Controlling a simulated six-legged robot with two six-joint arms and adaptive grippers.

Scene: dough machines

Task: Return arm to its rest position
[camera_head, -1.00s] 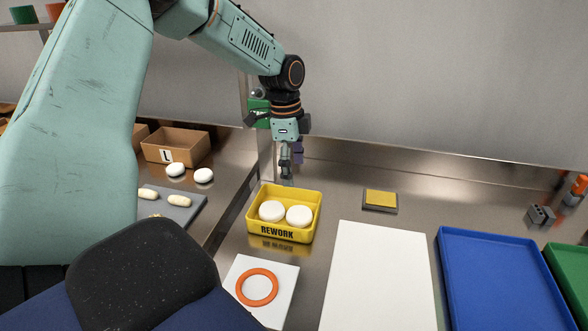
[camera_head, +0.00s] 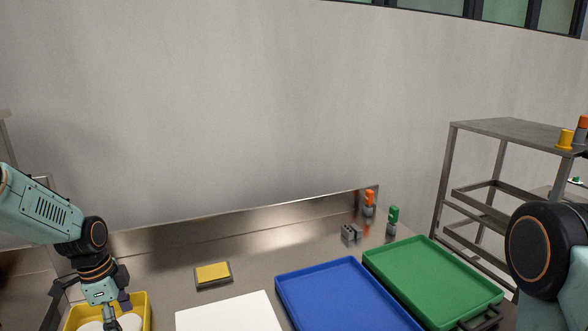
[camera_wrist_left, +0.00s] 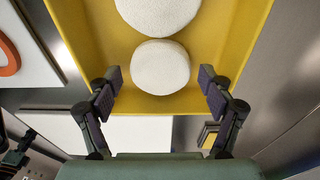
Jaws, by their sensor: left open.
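My left arm comes in from the left in the head view. Its gripper (camera_head: 110,312) hangs above the yellow bin (camera_head: 147,308) at the lower left edge. In the left wrist view the two fingers of the left gripper (camera_wrist_left: 160,76) are spread apart, with nothing held between them. Below them is the yellow bin (camera_wrist_left: 85,35) with two white round dough pieces, the nearer one (camera_wrist_left: 160,68) lying between the fingertips in the picture. Part of my right arm shows at the right edge of the head view; its gripper is out of view.
A yellow pad (camera_head: 212,273), a white board (camera_head: 230,315), a blue tray (camera_head: 340,290) and a green tray (camera_head: 430,280) lie on the steel table. A grey block (camera_head: 351,234) and orange and green-topped items stand behind. A metal shelf (camera_head: 510,130) is at right.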

